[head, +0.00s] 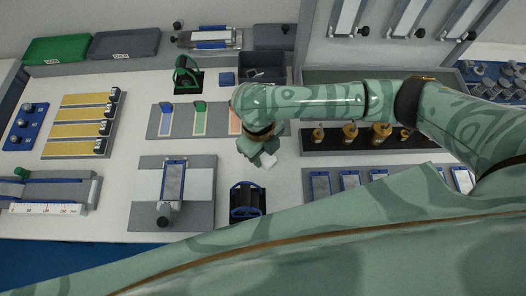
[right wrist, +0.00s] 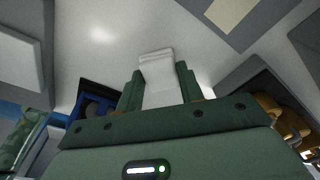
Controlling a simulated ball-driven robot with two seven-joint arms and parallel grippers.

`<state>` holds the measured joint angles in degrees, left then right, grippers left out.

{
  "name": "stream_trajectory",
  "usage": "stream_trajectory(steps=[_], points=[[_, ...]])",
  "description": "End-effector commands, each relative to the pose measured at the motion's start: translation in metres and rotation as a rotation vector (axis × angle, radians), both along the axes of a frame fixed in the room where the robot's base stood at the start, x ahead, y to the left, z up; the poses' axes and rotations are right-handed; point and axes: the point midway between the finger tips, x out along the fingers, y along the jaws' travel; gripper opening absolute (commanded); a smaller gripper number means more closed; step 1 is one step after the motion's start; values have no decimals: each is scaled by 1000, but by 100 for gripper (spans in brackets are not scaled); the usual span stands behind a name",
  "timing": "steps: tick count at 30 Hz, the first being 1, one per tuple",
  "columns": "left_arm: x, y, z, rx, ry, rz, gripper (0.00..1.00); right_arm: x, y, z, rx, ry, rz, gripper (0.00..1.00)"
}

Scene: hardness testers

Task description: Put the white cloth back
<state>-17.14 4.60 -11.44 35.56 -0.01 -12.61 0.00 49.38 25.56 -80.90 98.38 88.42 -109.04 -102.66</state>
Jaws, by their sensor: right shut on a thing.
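The white cloth (right wrist: 158,75) is a small folded white piece between the two green fingers of my right gripper (right wrist: 159,88) in the right wrist view. The gripper is shut on it. In the head view my right gripper (head: 266,158) hangs over the bare middle of the table, and a bit of the white cloth (head: 269,163) shows at its tip. Below it in the picture is a black holder with a blue frame (head: 247,200). I cannot tell how high the cloth is above the table. My left gripper is not in view.
A grey mat (head: 172,132) with coloured strips lies behind, partly hidden by my right arm. A grey plate (head: 145,205) with a blue-edged block stands to the left. A dark tray of brass weights (head: 350,133) and a rack of blocks (head: 320,184) lie to the right.

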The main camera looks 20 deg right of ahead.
Motion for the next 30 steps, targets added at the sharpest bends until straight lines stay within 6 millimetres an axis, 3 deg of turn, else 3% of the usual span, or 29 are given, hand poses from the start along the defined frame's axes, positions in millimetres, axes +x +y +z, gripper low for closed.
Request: stream_trajectory(steps=[10,11,13,23,26,30], points=[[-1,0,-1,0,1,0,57,1,0,-3,0,-2,0,19],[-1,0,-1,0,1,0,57,1,0,-3,0,-2,0,40],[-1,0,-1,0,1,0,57,1,0,-3,0,-2,0,59],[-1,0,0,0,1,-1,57,1,0,1,1,-3,0,59],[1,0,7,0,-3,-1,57,2,1,15,1,-5,-1,59],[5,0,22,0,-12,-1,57,6,3,48,0,-9,0,59]])
